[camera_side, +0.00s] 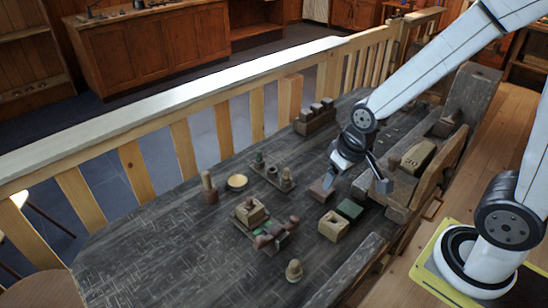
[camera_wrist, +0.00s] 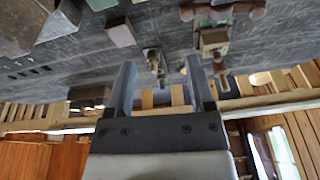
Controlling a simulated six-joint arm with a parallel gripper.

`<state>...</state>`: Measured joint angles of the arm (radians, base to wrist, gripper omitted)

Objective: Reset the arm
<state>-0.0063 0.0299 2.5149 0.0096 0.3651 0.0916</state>
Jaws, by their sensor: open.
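My gripper (camera_side: 356,182) hangs over the dark worktable (camera_side: 140,240) in the side view, its fingers spread and nothing between them. In the wrist view my gripper (camera_wrist: 159,64) also shows two parted fingers with an empty gap. A reddish-brown block (camera_side: 321,190) sits on the table close to the left finger in the side view; I cannot tell the exact gap. A dark green block (camera_side: 349,209) and a hollow pale wooden block (camera_side: 333,226) stand just below the gripper in that picture.
A board with turned pieces (camera_side: 281,178), a wooden block on a base (camera_side: 251,212), a round yellow dish (camera_side: 237,182), an upright peg (camera_side: 208,187) and a small knob (camera_side: 294,270) stand on the table. A slatted railing (camera_side: 180,140) borders the left. Heavy timber (camera_side: 440,160) lies right.

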